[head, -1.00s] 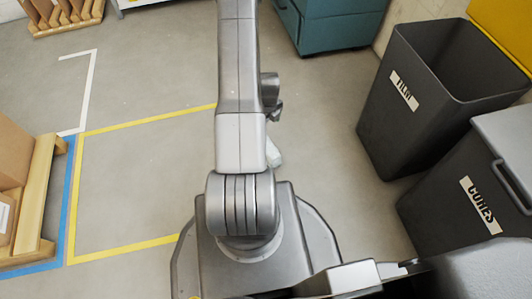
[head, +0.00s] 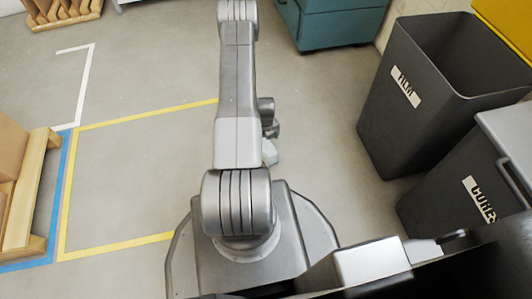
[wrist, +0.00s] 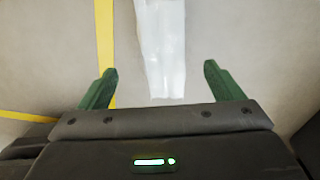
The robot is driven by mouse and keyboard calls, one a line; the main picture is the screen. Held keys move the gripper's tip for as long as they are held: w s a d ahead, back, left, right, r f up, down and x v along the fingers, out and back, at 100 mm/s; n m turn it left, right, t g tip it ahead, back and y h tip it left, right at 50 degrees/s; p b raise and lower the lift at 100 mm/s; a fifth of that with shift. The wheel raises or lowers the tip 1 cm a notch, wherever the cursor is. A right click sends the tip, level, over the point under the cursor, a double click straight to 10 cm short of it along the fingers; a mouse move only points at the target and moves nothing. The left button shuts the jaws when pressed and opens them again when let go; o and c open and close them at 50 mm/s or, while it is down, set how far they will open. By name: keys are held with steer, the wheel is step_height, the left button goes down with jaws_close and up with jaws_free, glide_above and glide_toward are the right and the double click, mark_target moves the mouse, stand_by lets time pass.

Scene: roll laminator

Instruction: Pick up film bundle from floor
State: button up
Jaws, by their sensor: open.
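The film bundle (wrist: 163,50) is a whitish, wrinkled, translucent strip lying on the floor. In the wrist view it runs from the top edge down to between the fingers. My gripper (wrist: 158,82) is open, with its two green fingers apart, one on each side of the bundle's near end. I cannot tell the gripper's height above it. In the head view a small pale piece of the bundle (head: 269,152) shows just right of my arm; the rest is hidden behind the arm, as are the fingers.
A dark bin labelled FILM (head: 420,120) stands open at the right, with a lidded CORES bin (head: 462,180) in front of it. A teal cabinet (head: 335,25) is at the back. A wooden pallet (head: 27,205) is at the left. Yellow-taped floor between is clear.

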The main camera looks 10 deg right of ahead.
steer(key=f+b, duration=0.1)
steer(key=f, duration=0.2)
steer(key=f+b, duration=0.1)
steer(key=f, duration=0.1)
steer(key=shift+w+d+b, duration=0.2)
steer(key=shift+w+b, duration=0.05)
steer(key=shift+b, duration=0.05)
steer(key=c, duration=1.3)
steer(key=shift+r, duration=0.1)
